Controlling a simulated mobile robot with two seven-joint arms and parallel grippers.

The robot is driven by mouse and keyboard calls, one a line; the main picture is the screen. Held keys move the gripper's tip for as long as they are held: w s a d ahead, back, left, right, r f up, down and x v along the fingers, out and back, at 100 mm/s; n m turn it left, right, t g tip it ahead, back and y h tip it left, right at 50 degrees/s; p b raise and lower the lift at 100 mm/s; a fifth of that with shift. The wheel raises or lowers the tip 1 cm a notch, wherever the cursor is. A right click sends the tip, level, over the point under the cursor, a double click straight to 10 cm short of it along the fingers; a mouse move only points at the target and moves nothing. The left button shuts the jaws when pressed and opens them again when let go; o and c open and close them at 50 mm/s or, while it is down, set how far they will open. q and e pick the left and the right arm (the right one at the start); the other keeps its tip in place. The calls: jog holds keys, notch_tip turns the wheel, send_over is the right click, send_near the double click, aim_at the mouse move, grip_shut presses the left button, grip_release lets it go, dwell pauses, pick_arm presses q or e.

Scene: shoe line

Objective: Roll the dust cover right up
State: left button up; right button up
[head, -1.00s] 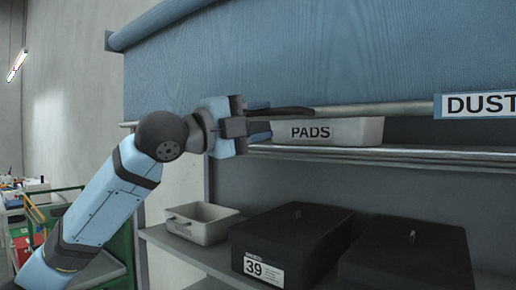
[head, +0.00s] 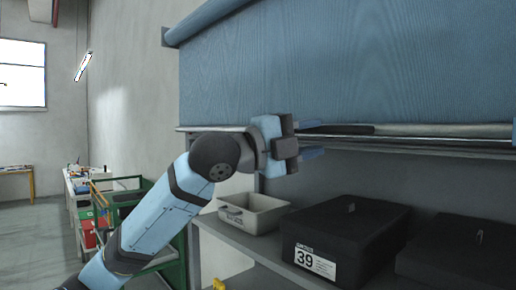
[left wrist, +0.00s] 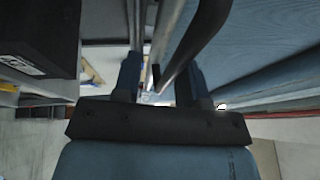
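The blue dust cover (head: 340,70) hangs from a roller (head: 205,20) at the top, its lower part still down over the upper rack. Its pale bottom bar (head: 440,130) runs just above a metal shelf rail (head: 440,148). A dark handle (head: 345,129) lies along the bar. My left gripper (head: 312,138) is at the left part of this bar, its fingers apart. In the left wrist view the fingers (left wrist: 160,82) are spread, with the bar and the curved dark handle (left wrist: 203,35) passing near and between them; contact cannot be told. My right gripper is out of view.
Below, a shelf holds a small grey bin (head: 255,215) and black boxes, one marked 39 (head: 340,240). A green cart (head: 150,225) stands at the left, by the wall. The floor farther left is clear.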

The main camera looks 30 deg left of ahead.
pick_arm(q)
jog(key=b+v, duration=0.3)
jog(key=v, duration=1.2)
dwell(0.8)
jog(key=shift+d, duration=0.1)
jog(key=shift+p, duration=0.3)
jog(key=shift+r, duration=0.1)
